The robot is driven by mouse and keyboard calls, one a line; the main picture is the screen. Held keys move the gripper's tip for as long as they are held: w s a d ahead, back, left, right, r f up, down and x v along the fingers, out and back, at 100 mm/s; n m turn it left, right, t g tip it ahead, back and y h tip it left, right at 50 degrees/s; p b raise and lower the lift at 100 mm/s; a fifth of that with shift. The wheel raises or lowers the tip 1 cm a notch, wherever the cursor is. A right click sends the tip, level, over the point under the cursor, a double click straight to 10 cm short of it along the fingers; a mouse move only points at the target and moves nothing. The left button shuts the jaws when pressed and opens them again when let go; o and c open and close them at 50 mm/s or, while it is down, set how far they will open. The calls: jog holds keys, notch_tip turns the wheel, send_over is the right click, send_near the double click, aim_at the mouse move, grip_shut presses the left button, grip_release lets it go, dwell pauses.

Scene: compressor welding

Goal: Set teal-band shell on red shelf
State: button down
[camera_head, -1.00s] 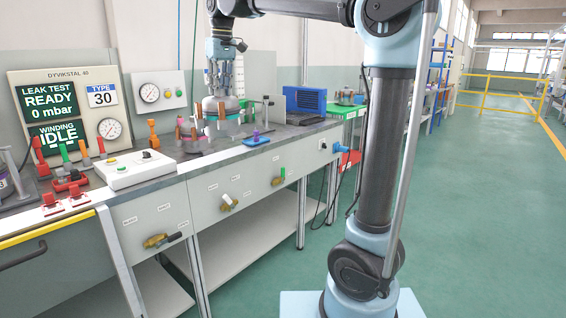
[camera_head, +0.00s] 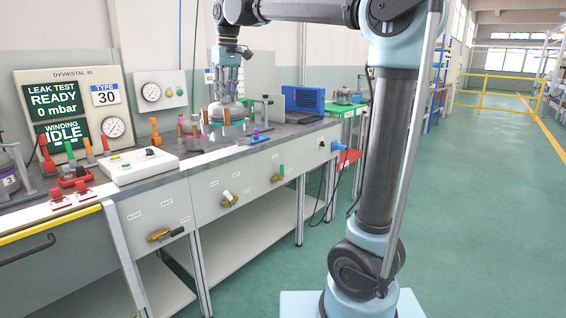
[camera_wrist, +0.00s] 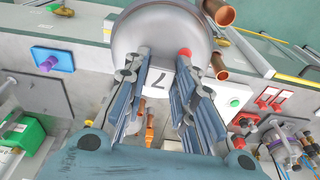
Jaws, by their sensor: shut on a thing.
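My gripper (camera_head: 229,98) is shut on a grey metal shell (camera_head: 224,112) with copper stubs and a teal band low on its side. It holds the shell upright over the bench top, and I cannot tell how far above it. In the wrist view the fingers (camera_wrist: 165,95) flank the shell's rounded grey body (camera_wrist: 160,30), which has a white label with a dark digit. Its band does not show there. The red shelf (camera_head: 349,157) is on a stand beyond the bench's right end, below a green top, partly hidden by my arm.
A blue crate-like box (camera_head: 304,100) stands behind, right. The white control box (camera_head: 137,166) is farther left. The floor at right is clear.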

jog(key=w+d+f+m, duration=0.3)
jog(key=w+d+f, duration=0.3)
jog(key=d+f, duration=0.75)
jog(key=w+d+f+m+h, duration=0.1)
jog(key=w+d+f+m, duration=0.2)
jog(key=w+d+f, duration=0.7)
jog(key=w+d+f+m, duration=0.3)
jog(key=d+f, duration=1.1)
jog(key=f, duration=0.4)
jog(key=s+f, duration=0.3)
jog(key=f, duration=1.1)
jog(key=shift+d+t, duration=0.2)
jog(key=shift+t, duration=0.1)
